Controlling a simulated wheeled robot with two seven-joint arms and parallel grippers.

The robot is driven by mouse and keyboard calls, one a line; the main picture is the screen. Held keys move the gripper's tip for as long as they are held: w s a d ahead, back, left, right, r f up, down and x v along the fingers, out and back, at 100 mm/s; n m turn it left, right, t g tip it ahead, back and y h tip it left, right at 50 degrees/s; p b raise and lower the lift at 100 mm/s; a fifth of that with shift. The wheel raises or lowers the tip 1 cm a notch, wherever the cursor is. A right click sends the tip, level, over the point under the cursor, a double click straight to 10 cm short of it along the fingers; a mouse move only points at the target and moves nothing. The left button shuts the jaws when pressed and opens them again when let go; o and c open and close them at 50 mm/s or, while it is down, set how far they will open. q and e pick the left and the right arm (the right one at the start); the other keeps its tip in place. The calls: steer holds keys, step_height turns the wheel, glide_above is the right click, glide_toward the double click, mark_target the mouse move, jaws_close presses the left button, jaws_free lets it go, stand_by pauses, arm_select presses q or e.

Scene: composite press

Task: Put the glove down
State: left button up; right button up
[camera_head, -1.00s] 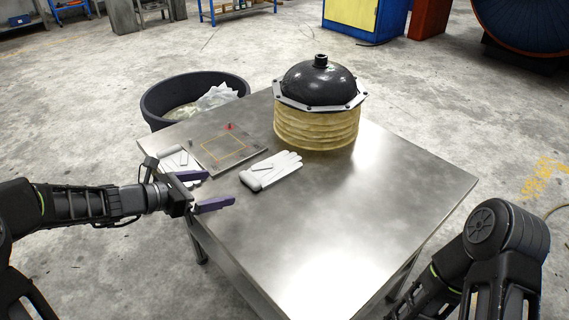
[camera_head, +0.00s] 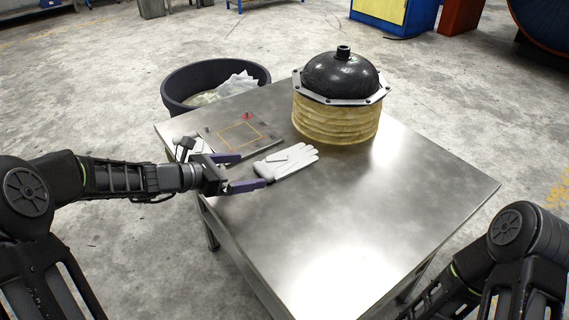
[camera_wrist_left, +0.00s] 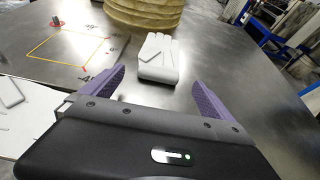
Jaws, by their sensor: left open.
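A white glove (camera_head: 287,161) lies flat on the metal table, just beyond the fingertips of my left gripper (camera_head: 246,172). It also shows in the left wrist view (camera_wrist_left: 158,60), ahead of and between the open purple fingers, with its cuff towards me. My left gripper is open and empty, apart from the glove. A second white glove (camera_head: 193,147) lies at the table's left edge, partly hidden by my left arm; part of it shows in the left wrist view (camera_wrist_left: 22,105). My right gripper is out of view; only my right arm shows at the lower right.
A black dome on a tan ribbed cylinder (camera_head: 336,118) stands at the back of the table (camera_head: 350,215). A plate with a yellow square outline and a red piece (camera_head: 246,116) lies at the back left. A black tub (camera_head: 186,90) stands on the floor behind. The table's front and right are clear.

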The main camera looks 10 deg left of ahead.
mark_target(260, 170)
arm_select(q)
steer(key=shift+f+b+x, duration=0.2)
steer(key=shift+b+x, duration=0.3)
steer(key=shift+x, duration=2.15)
steer(key=shift+s+a, duration=0.1)
steer(key=shift+c, duration=0.6)
steer(key=c, duration=1.5)
steer(key=shift+o, duration=0.2)
step_height(260, 170, up, 10)
steer(key=p, duration=0.3)
